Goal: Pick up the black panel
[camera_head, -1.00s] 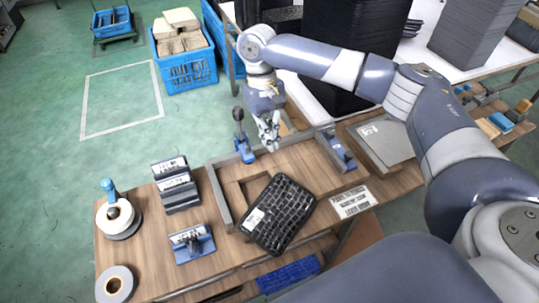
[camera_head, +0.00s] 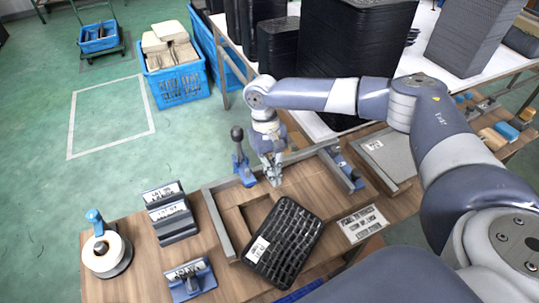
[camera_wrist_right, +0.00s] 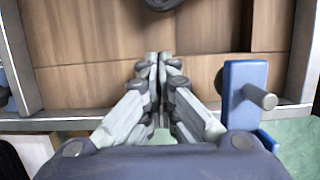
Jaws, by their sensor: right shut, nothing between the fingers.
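The black panel (camera_head: 285,242) is a ribbed, grid-like tray with a small white label. It lies tilted over a wooden frame on the bench. My right gripper (camera_head: 273,181) points down above the bench, beyond the panel's far edge and apart from it. In the right wrist view my right gripper (camera_wrist_right: 158,57) is shut and empty over bare wood. A dark rounded piece at the top edge of that view may be the panel's corner. My left gripper is not in view.
A blue clamp with a dark knob (camera_head: 238,150) stands just left of my right gripper. Metal rails (camera_head: 218,226) border the work area. A labelled block stack (camera_head: 170,212), a tape roll (camera_head: 106,252) and a grey plate (camera_head: 384,157) are on the bench. Black panel stacks (camera_head: 355,50) stand behind.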

